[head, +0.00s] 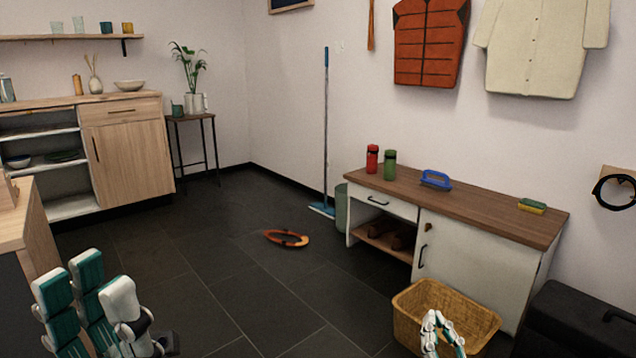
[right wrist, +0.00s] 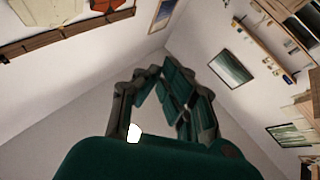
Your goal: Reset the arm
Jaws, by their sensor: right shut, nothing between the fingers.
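My left gripper (head: 92,285) is at the lower left of the head view, its teal and white fingers pointing up and apart. It is open, with nothing seen between the fingers. My right gripper (head: 435,322) is at the bottom right of the head view, in front of the wicker basket in the picture. Its fingers are shut and empty. In the right wrist view the right gripper's (right wrist: 163,82) dark fingers lean together, with walls and shelves behind them. The arms behind both grippers are mostly out of the picture.
A low white bench (head: 480,212) with a wooden top holds bottles, a blue brush (head: 435,180) and a sponge (head: 532,206). The wicker basket (head: 405,308) stands before it, a black case (head: 575,325) to its right.

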